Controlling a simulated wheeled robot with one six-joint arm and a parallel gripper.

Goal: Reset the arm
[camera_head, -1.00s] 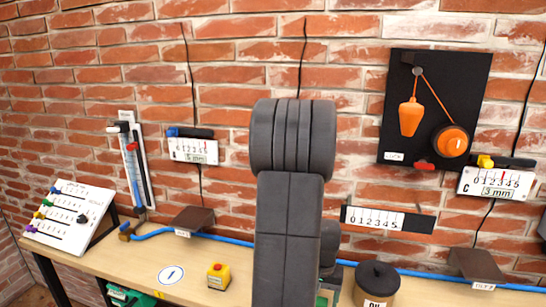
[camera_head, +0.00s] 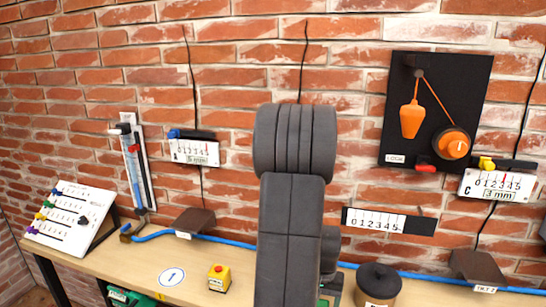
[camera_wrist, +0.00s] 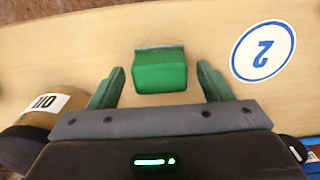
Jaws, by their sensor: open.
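My gripper (camera_wrist: 160,77) is open in the wrist view, with its two green fingers spread wide above the wooden tabletop. A green block (camera_wrist: 160,72) with a grey far edge lies between and slightly beyond the fingertips, with gaps on both sides. In the head view my dark arm stands upright in the middle and hides part of the wall and bench; my gripper is not visible there.
The wooden bench (camera_head: 137,263) carries a yellow box with a red button (camera_head: 219,278), a sloped white panel (camera_head: 68,217) and a dark-lidded pot (camera_head: 378,281). A blue hose (camera_head: 420,275) runs along the back. A black wall board (camera_head: 465,88) holds an orange plumb weight (camera_head: 411,120) and knob.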

